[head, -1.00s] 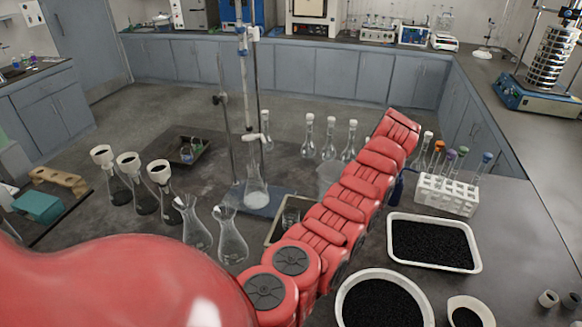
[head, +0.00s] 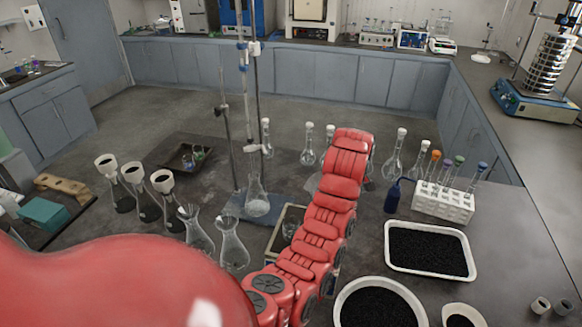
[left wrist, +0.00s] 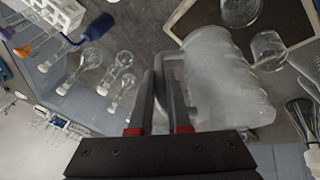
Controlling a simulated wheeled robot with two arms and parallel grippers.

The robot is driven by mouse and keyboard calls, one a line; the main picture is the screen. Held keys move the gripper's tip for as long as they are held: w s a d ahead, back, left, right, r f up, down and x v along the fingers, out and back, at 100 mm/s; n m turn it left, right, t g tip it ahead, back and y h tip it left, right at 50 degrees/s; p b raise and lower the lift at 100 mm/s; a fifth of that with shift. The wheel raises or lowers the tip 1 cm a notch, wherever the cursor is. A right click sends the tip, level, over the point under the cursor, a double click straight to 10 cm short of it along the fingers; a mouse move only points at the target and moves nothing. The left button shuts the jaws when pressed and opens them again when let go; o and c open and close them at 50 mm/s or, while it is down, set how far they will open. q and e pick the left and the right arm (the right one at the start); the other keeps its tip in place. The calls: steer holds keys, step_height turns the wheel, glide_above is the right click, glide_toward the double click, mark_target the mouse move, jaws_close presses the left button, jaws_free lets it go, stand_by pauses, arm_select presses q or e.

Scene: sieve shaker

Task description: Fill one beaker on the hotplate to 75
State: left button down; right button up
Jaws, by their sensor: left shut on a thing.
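My left gripper (left wrist: 167,72) is shut on the handle of a frosted, translucent jug (left wrist: 222,80), which lies across the left wrist view. In the head view my red arm hides the gripper and most of the jug; a pale edge of it (head: 312,184) shows left of the arm. A shallow tray (head: 273,240) with a clear beaker (head: 291,226) is left of the arm. The wrist view shows a clear beaker (left wrist: 268,50) beside the jug. A dark tray or plate (head: 172,157) farther back holds small glassware; I cannot tell which thing is the hotplate. My right gripper is out of view.
A stand with a blue base (head: 232,207) and a clamped flask (head: 257,200) is left of the arm. Empty flasks (head: 234,250) stand nearer. A white tube rack (head: 443,203), blue bottle (head: 392,197) and black-filled tray (head: 392,265) are on the right.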

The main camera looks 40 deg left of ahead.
arm_select(q)
steer(key=shift+s+a+r+t+h+p, duration=0.4)
steer(key=shift+s+a+r+t+p, duration=0.15)
steer(key=shift+s+r+t, duration=0.2)
steer(key=shift+s+a+r+n+t+h, duration=0.2)
steer(key=shift+s+a+t, duration=0.1)
steer(key=shift+s+t, duration=0.15)
steer(key=shift+s+a+r+n+t+h, duration=0.1)
steer(key=shift+s+a+n+t+h, duration=0.15)
steer(key=shift+s, duration=0.3)
steer(key=shift+s+a+r+t+h, duration=0.15)
steer(key=shift+s+a+t+h, duration=0.15)
steer(key=shift+t, duration=0.15)
steer(key=shift+s+a+r+t+b, duration=0.1)
steer(key=shift+s+t+b, duration=0.2)
steer(key=shift+t+b, duration=0.15)
steer(key=shift+s+a+f+n+t+h+b, duration=0.25)
steer(key=shift+s+t+h+b, duration=0.2)
steer(key=shift+t+b, duration=0.2)
steer(key=shift+s+a+f+t+b, duration=0.25)
steer(key=shift+f+t+b, duration=0.25)
steer(key=shift+b, duration=0.45)
stand_by(2.6)
